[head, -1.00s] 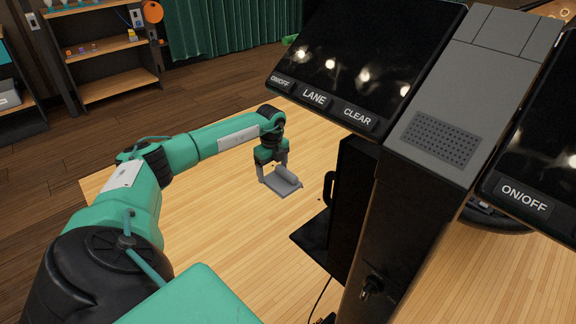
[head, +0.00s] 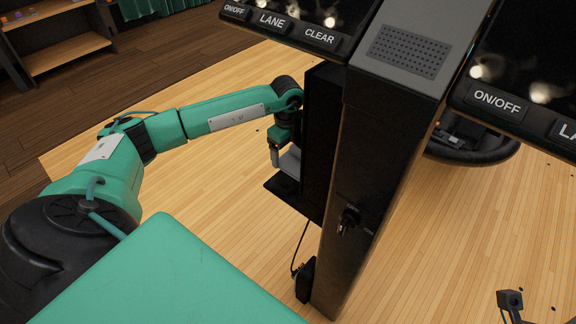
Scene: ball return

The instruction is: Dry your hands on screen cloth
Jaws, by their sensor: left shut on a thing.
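My left gripper (head: 280,155) is shut on a folded grey cloth (head: 290,163). It is at the left side of the black console post (head: 350,170), just above a small black ledge (head: 284,190). The console's black side housing hides part of the cloth and gripper, so I cannot tell whether the cloth touches the ledge. Two dark screens top the console: the left one (head: 300,10) has ON/OFF, LANE and CLEAR buttons, and the right one (head: 530,60) is cut off by the edge.
A grey speaker panel (head: 408,52) sits between the screens. A cable (head: 299,248) hangs to the floor beside the post. A dark round object (head: 472,142) is behind the post. Wooden shelves (head: 65,50) stand far left. The light wood floor is mostly clear.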

